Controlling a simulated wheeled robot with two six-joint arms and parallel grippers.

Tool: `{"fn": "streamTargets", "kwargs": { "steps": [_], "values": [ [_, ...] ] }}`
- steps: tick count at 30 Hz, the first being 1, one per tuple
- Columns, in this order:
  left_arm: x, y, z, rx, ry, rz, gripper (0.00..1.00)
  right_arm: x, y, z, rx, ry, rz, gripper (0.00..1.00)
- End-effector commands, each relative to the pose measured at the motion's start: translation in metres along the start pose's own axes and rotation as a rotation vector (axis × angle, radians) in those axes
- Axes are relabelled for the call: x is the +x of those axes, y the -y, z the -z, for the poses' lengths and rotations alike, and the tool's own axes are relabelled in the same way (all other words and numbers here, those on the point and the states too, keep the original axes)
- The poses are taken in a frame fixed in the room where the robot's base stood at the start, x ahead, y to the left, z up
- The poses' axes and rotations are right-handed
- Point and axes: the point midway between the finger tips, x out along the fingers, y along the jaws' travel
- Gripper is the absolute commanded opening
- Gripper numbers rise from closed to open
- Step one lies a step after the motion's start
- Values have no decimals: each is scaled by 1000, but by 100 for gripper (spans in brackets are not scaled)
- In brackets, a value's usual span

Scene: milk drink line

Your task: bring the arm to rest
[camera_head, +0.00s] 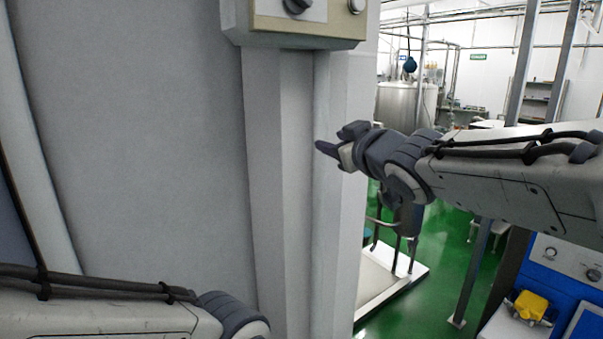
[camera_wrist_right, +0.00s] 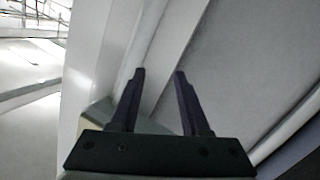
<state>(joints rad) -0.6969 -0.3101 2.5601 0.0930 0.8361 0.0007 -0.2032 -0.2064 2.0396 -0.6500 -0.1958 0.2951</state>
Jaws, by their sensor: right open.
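My right gripper (camera_head: 330,150) reaches in from the right in the head view, in front of the edge of a grey cabinet (camera_head: 150,130). In the right wrist view the right gripper (camera_wrist_right: 157,78) shows two dark fingers spread apart with nothing between them. Grey panels of the cabinet (camera_wrist_right: 250,60) lie beyond the fingertips; I cannot tell how close they are. My left arm enters at the lower left of the head view, and its gripper is out of frame.
A control box (camera_head: 310,28) with a dark knob juts from the cabinet above. At the lower right is a blue machine (camera_head: 565,262) with a yellow part (camera_head: 531,305).

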Motion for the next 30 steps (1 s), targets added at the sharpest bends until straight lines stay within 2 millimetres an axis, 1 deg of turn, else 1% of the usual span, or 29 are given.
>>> {"fn": "streamTargets", "kwargs": {
  "steps": [1, 2, 3, 5, 6, 8, 9, 11, 12, 14, 15, 18, 21, 22, 25, 30],
  "values": [
    [5, 0, 0, 0, 0, 0, 0, -4, 24, -34, 33, 101, 27, 46],
    [6, 0, 0, 0, 0, 0, 0, -7, 36, -53, 50, 164, 40, 46],
    [8, 0, 0, 0, 0, 0, 0, -14, 53, -78, 70, 248, 60, 46],
    [10, 1, 0, 0, 0, 0, 0, -28, 78, -114, 93, 372, 95, 46],
    [12, 1, -1, 0, 0, 0, 0, -40, 94, -138, 104, 454, 121, 46],
    [14, 1, -1, 0, 0, 0, 0, -60, 119, -171, 115, 577, 165, 46],
    [16, 1, -1, 0, 0, 0, 0, -76, 135, -192, 120, 659, 197, 46],
    [18, 1, -1, 0, 0, 0, 0, -104, 158, -221, 121, 780, 248, 46],
    [20, 1, -1, 0, 0, 0, 0, -123, 172, -239, 119, 860, 283, 46],
    [22, 2, -1, 0, 0, 0, 0, -154, 190, -262, 113, 973, 335, 46],
    [23, 2, -1, 0, 0, 0, 0, -173, 200, -275, 110, 1041, 369, 46],
    [25, 2, -1, 0, 0, 0, 0, -217, 219, -298, 95, 1185, 442, 46],
    [26, 2, -1, 0, 0, 0, 0, -248, 229, -312, 84, 1282, 493, 46],
    [27, 2, -1, 0, 0, 0, 0, -254, 230, -314, 81, 1302, 503, 46],
    [27, 2, -1, 0, 0, 0, 0, -266, 233, -318, 77, 1338, 522, 46],
    [27, 2, -1, 0, 0, 0, 0, -266, 233, -318, 77, 1338, 522, 46]
  ]
}}
